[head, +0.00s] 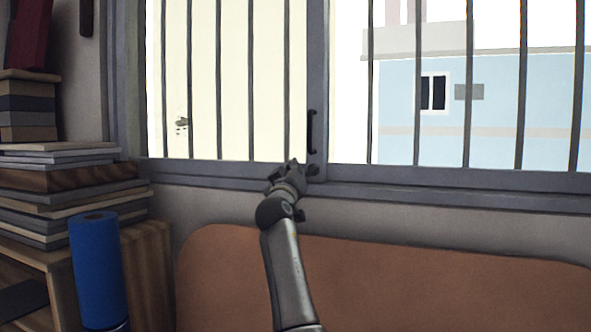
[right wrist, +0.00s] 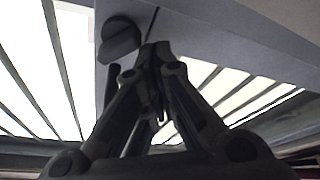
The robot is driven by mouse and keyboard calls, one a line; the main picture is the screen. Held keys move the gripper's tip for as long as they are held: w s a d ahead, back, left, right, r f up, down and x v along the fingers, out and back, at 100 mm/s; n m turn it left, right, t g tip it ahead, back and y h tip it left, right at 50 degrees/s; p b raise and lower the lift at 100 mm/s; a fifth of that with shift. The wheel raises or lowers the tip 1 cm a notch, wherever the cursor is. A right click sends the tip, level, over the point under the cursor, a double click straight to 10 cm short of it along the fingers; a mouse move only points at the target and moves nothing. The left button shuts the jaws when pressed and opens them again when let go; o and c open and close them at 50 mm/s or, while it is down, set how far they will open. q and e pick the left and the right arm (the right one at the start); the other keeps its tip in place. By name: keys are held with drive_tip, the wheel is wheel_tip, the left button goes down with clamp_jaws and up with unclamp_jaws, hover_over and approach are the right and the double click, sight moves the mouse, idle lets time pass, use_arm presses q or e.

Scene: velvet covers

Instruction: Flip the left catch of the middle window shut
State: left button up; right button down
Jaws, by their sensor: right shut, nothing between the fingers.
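A grey-framed sliding window (head: 318,70) with dark bars outside fills the upper part of the head view. A dark upright handle (head: 311,131) is on its middle stile. A small dark catch (head: 314,170) sits low on that stile, partly hidden by my gripper. In the right wrist view a dark rounded catch (right wrist: 119,39) shows on the grey frame, just left of the fingertips. I cannot tell which way it is flipped. My right gripper (head: 294,163) is shut and empty, its tips close beside the catch; it also shows in the right wrist view (right wrist: 155,50). My left gripper is out of view.
A brown rounded panel (head: 400,285) stands below the sill (head: 450,195). At left, stacked books (head: 70,185) lie on a wooden shelf (head: 148,260), with a blue cylinder (head: 98,270) in front. The space before the window to the right is clear.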

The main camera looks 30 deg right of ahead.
drive_tip(key=shift+d+f+n+y+b, duration=0.2)
drive_tip(key=shift+f+n+y+b, duration=0.2)
drive_tip(key=shift+f+n, duration=0.6)
drive_tip(key=shift+s+f+b, duration=0.1)
drive_tip(key=shift+s+b, duration=0.05)
drive_tip(key=shift+b, duration=0.15)
drive_tip(key=shift+s+f, duration=0.1)
drive_tip(key=shift+f, duration=0.05)
